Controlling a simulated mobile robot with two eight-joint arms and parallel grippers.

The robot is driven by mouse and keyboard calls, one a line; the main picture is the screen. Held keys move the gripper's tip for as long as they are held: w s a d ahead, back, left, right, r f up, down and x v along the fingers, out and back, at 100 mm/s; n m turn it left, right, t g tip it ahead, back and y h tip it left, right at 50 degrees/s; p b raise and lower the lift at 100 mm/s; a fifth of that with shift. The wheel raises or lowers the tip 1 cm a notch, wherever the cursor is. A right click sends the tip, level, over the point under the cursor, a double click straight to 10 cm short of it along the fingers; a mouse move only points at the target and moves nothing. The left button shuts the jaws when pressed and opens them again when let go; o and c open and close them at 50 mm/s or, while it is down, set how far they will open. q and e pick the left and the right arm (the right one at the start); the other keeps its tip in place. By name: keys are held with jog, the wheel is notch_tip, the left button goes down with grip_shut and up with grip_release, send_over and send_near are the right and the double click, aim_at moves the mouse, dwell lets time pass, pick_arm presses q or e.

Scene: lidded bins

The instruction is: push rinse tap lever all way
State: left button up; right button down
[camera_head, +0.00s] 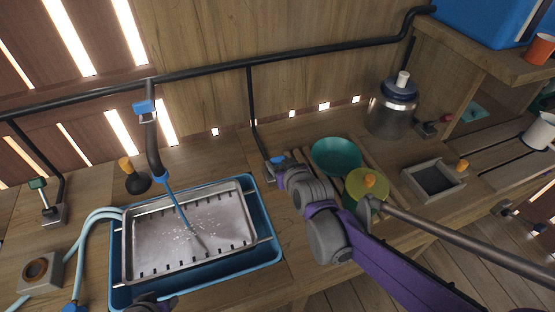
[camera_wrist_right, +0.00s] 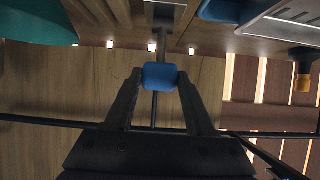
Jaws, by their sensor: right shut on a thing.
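The rinse tap (camera_head: 153,150) is a dark curved spout with a blue collar, hanging over a metal tray in a blue basin. A thin blue stream runs from its mouth to the tray, with pale specks around where it lands. My right gripper (camera_head: 280,164) is at the lever right of the basin, by the foot of the black pipe. In the right wrist view its two fingers (camera_wrist_right: 160,92) are shut on the lever's blue knob (camera_wrist_right: 159,77); the thin stem shows behind it. A dark part at the bottom edge may be my left gripper (camera_head: 152,302); its fingers cannot be made out.
The blue basin (camera_head: 274,250) holds the metal tray (camera_head: 128,262). A teal bowl (camera_head: 336,155) and a yellow-green lidded pot (camera_head: 366,186) stand right of my right gripper. A glass jar (camera_head: 391,112) is behind. Another lever with a green knob (camera_head: 38,183) stands far left.

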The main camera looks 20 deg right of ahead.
pick_arm(q)
jog(key=shift+f, duration=0.25)
pick_arm(e)
jog(key=shift+s+f, duration=0.4)
jog(key=shift+s, duration=0.1)
jog(key=shift+c, duration=1.2)
grip_release()
jog(key=shift+r, duration=0.1)
pick_arm(q)
notch_tip(320, 180, up, 2)
jog(key=shift+w+r+p, duration=0.15)
jog(key=shift+p, duration=0.8)
pick_arm(e)
jog(key=v, duration=1)
jog(key=shift+s+r, duration=0.25)
jog(key=shift+s, duration=0.1)
